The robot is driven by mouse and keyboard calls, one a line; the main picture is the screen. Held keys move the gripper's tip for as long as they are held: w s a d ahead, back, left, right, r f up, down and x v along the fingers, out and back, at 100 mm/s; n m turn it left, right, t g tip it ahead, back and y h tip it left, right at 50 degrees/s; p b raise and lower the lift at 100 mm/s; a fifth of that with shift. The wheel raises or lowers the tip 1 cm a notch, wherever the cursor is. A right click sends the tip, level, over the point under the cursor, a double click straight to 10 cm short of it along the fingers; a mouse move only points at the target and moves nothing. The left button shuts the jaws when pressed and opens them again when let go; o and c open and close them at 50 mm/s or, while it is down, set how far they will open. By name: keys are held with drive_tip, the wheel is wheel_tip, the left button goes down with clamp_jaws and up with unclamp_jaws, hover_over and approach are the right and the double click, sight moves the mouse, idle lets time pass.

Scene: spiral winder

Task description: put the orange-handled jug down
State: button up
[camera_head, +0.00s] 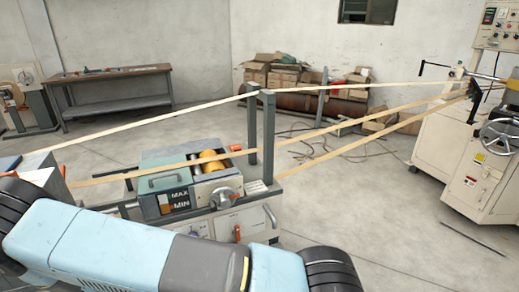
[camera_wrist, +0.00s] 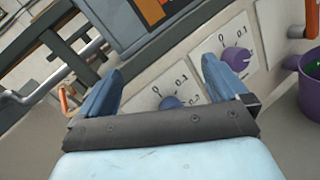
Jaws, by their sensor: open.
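No whole jug can be made out in either view. In the wrist view a purple vessel (camera_wrist: 309,88) is cut off by the right edge, with something green inside; I cannot tell whether it is the jug. A thin orange loop (camera_wrist: 64,101) shows at the left, beside my left finger; what it belongs to is hidden. My gripper (camera_wrist: 163,80) is open, its two blue fingers wide apart with nothing between them. It faces a pale panel with a purple dial (camera_wrist: 237,58) and a blue dial (camera_wrist: 171,102). In the head view my gripper is not visible.
A winder bath (camera_head: 190,180) with MAX/MIN marks and yellow rollers stands in the middle. Tan bands (camera_head: 330,128) run from it to the machine (camera_head: 470,150) at right. A workbench (camera_head: 118,90) and cardboard boxes (camera_head: 283,72) stand behind. A rod (camera_head: 472,239) lies on the floor.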

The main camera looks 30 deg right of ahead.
drive_tip(key=s+d+r+m+g+h, duration=0.1)
drive_tip(key=s+d+r+m+g, duration=0.2)
drive_tip(key=d+r+m+g, duration=0.7)
drive_tip(key=s+d+r+m+g, duration=0.3)
drive_tip(key=d+r+m+g, duration=0.3)
drive_tip(key=d+r, duration=0.8)
drive_tip(key=s+d+r+m+t+y, duration=0.1)
drive_tip(key=s+r+m+t+y, duration=0.1)
drive_tip(key=s+r+m+y, duration=0.3)
drive_tip(key=s+d+r+m+t+y, duration=0.1)
drive_tip(key=s+r+m+y, duration=0.3)
drive_tip(key=s+r, duration=1)
drive_tip(key=shift+s+d+r+m+t+y, duration=0.2)
drive_tip(key=shift+s+d+m+t+y, duration=0.25)
drive_tip(key=shift+s+t, duration=0.45)
